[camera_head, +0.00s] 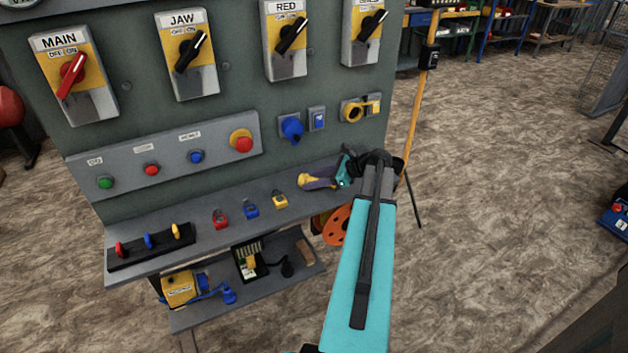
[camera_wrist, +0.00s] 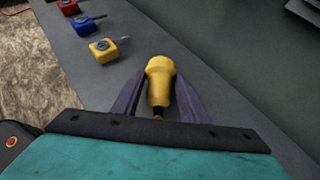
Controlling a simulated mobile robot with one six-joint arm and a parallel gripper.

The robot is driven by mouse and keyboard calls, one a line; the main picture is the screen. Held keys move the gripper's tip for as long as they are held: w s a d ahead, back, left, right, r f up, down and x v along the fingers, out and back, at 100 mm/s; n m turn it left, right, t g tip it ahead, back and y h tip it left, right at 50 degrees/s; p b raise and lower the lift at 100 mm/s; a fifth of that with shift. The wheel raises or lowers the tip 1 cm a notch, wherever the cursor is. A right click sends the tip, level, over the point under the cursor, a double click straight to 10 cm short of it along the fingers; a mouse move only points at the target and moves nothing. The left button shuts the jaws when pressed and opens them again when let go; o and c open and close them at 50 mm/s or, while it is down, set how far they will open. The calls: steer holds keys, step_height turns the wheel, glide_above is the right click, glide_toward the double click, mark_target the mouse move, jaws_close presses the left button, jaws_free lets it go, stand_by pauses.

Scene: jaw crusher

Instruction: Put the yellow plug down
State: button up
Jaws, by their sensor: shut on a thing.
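The yellow plug (camera_wrist: 159,80) is between the two dark fingers of my gripper (camera_wrist: 158,98) in the wrist view. The fingers are shut on its narrower body, and its wider end points away from my wrist. In the head view the yellow plug (camera_head: 304,180) shows at the tip of my gripper (camera_head: 318,182), over the right part of the grey shelf (camera_head: 170,243). I cannot tell whether the plug touches the shelf. My turquoise arm hides part of the shelf's right end.
Red (camera_head: 220,219), blue (camera_head: 251,208) and yellow (camera_head: 280,200) padlocks stand on the shelf, left of my gripper. A black rack (camera_head: 150,247) with coloured tags is at its left end. The control panel (camera_head: 225,95) rises behind. A yellow socket (camera_head: 353,111) is on the panel.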

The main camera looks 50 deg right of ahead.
steer(key=shift+f, duration=0.15)
steer(key=o, duration=1.4)
steer(key=shift+r, duration=0.2)
steer(key=b+v, duration=0.1)
steer(key=v, duration=1.1)
steer(key=shift+b, duration=0.35)
